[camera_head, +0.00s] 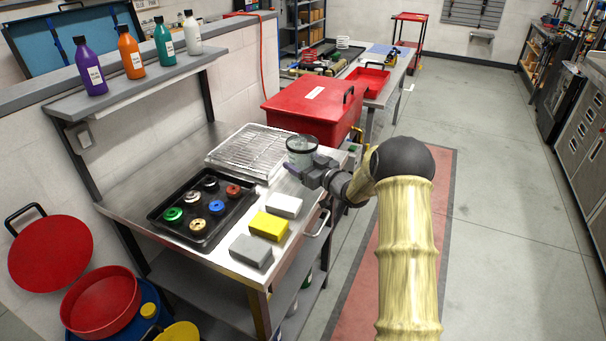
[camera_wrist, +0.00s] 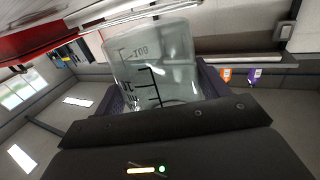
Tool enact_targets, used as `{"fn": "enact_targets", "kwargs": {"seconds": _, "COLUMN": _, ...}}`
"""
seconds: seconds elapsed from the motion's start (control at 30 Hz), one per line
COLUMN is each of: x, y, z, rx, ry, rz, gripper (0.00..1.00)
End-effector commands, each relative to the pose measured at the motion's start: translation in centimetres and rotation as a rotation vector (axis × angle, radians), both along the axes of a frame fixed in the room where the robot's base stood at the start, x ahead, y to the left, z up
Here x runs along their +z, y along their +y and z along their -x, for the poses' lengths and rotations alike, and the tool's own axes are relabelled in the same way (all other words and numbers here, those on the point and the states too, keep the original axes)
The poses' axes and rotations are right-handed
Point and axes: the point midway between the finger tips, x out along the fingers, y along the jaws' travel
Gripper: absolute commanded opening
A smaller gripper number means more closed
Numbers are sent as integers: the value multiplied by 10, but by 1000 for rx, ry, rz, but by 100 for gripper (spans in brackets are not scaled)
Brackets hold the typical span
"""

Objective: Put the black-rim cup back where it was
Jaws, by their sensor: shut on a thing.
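The black-rim cup (camera_head: 302,145) is a clear, see-through cup with a dark rim, upright at the right end of the steel bench (camera_head: 133,185). My gripper (camera_head: 308,168) is shut on it from the front right. In the wrist view the clear cup (camera_wrist: 155,65) with dark measuring marks fills the space between the dark fingers of my gripper (camera_wrist: 160,100). The cup's base is hidden behind my gripper in the head view, so I cannot tell whether it touches the bench.
A wire rack tray (camera_head: 250,146) lies left of the cup, and a red lidded bin (camera_head: 315,108) stands behind it. A black tray (camera_head: 178,231) with several coloured parts and three blocks (camera_head: 268,226) occupy the bench front. Bottles (camera_head: 130,55) stand on the shelf above.

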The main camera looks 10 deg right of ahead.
Motion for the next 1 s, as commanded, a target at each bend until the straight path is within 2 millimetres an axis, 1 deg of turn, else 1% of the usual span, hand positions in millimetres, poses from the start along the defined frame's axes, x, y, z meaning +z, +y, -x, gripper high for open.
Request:
{"fn": "enact_targets", "kwargs": {"seconds": 0.33, "x": -4, "y": -6, "z": 0, "rx": -8, "ry": -1, "rz": -1, "gripper": 47}}
{"fn": "enact_targets", "kwargs": {"seconds": 0.43, "x": -14, "y": -6, "z": 0, "rx": -8, "ry": 1, "rz": -2, "gripper": 47}}
{"fn": "enact_targets", "kwargs": {"seconds": 0.53, "x": -29, "y": -6, "z": 0, "rx": -8, "ry": 2, "rz": -1, "gripper": 47}}
{"fn": "enact_targets", "kwargs": {"seconds": 0.63, "x": -38, "y": -6, "z": 0, "rx": -7, "ry": 0, "rz": -1, "gripper": 47}}
{"fn": "enact_targets", "kwargs": {"seconds": 0.9, "x": -40, "y": -3, "z": 0, "rx": -3, "ry": -2, "rz": 0, "gripper": 47}}
{"fn": "enact_targets", "kwargs": {"seconds": 1.0, "x": -43, "y": -2, "z": 0, "rx": -3, "ry": -1, "rz": 0, "gripper": 47}}
